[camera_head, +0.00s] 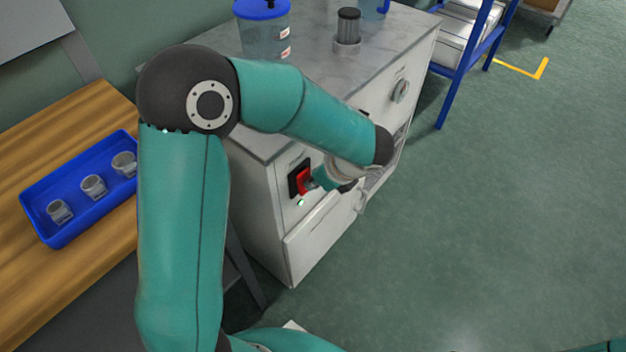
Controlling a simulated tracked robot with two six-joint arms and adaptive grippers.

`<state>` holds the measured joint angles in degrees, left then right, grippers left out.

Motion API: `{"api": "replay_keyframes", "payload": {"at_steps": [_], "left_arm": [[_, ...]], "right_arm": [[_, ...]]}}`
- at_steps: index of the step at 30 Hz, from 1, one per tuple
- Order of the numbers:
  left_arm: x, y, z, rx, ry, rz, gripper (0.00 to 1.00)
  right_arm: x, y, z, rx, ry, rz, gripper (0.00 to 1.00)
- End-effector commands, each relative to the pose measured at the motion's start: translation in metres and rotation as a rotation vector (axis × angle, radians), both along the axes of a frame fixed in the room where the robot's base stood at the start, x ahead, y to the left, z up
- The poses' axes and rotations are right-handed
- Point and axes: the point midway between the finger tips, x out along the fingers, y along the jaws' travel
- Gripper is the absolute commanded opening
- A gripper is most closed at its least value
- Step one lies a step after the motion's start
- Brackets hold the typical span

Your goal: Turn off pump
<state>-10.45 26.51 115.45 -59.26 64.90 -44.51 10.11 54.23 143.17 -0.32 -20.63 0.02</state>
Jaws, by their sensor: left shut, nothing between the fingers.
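A white cabinet (258,202) with a grey marble-like top carries a red switch (303,181) on a black plate on its front. A small green light (300,203) glows just below the switch. My left gripper (314,184) is shut and empty, with its tips at the red switch. Whether the tips touch the switch cannot be told. The gripper and wrist cover part of the cabinet front. My right gripper is not in view; only a bit of teal arm shows at the bottom right edge.
On the cabinet top stand a clear container with a blue lid (263,32) and a dark cylinder (348,27). A blue tray (48,236) with three small cups lies on a wooden table (100,108) at left. A blue-framed rack (462,62) stands behind right. The green floor at right is clear.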

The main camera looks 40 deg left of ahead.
Motion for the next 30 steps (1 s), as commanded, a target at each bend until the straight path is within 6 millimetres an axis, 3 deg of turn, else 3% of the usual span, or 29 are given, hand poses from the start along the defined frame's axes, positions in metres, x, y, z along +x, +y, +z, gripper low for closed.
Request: {"api": "replay_keyframes", "payload": {"at_steps": [14, 21, 30], "left_arm": [[0.0, -0.004, 0.003, 0.001, 0.0, -0.001, 0.0], [-0.003, -0.036, 0.014, 0.001, 0.0, -0.001, 0.0], [-0.005, -0.068, 0.069, 0.0, -0.003, 0.004, 0.0]], "right_arm": [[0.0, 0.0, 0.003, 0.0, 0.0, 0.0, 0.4], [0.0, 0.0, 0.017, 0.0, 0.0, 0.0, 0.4], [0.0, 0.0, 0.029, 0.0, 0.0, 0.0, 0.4]]}}
